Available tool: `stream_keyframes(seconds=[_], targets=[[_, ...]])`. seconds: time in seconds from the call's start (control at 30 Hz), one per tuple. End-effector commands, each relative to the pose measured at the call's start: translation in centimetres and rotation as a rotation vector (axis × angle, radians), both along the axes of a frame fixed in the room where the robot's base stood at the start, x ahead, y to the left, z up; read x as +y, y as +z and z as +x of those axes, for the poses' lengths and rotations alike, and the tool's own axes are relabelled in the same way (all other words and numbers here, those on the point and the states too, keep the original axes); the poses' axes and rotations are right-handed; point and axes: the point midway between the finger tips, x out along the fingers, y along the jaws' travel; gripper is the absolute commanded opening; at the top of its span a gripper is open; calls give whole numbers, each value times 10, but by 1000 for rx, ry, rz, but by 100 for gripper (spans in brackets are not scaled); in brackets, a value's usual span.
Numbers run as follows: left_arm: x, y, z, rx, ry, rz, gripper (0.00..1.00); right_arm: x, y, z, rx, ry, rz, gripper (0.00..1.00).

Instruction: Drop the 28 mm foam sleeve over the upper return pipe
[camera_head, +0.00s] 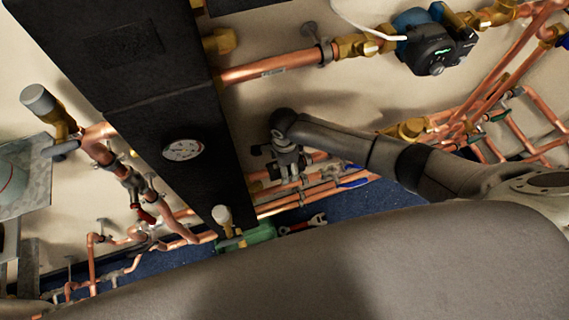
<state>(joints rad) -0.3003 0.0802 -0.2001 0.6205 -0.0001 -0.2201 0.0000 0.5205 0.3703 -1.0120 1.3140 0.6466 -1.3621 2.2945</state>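My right arm comes in from the right, and my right gripper (287,168) hangs small and dark beside the black insulated block, in front of the lower copper pipes. I cannot tell whether its fingers are open or shut, or whether they hold anything. A thick copper pipe (268,68) runs from the block to a brass valve and the pump; I cannot tell if it is the upper return pipe. I see no foam sleeve that I can make out. My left gripper is not in view. A large grey shape covers the bottom and hides what lies behind it.
The tall black block (145,75) carries a round gauge (183,150). A black pump (435,48) with a white cable is at the upper right. Copper pipes with valves crowd the left and right. A green tool body (260,233) and red-handled pliers (303,224) lie on blue floor.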

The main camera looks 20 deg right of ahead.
Motion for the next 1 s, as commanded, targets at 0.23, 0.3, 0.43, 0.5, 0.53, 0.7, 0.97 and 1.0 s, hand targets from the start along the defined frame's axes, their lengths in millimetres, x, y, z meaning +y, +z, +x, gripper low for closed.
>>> stream_keyframes(seconds=[0.23, 0.3, 0.43, 0.5, 0.53, 0.7, 0.97, 1.0], targets=[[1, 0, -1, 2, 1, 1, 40, 0, 4, 0, -1, 0, 1, 73], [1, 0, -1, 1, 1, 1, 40, 0, 9, 0, -1, 0, 1, 73], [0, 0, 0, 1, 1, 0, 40, 0, 28, 1, -3, 1, 2, 73], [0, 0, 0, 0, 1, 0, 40, 1, 42, 1, -3, 2, 3, 73], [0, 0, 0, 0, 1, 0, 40, 1, 48, 1, -3, 1, 3, 73], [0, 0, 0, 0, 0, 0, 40, 0, 82, 1, -3, 1, 2, 73], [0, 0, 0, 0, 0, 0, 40, 0, 115, 1, -1, 0, 0, 73], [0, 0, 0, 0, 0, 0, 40, 0, 118, 0, -1, 0, 1, 73]])
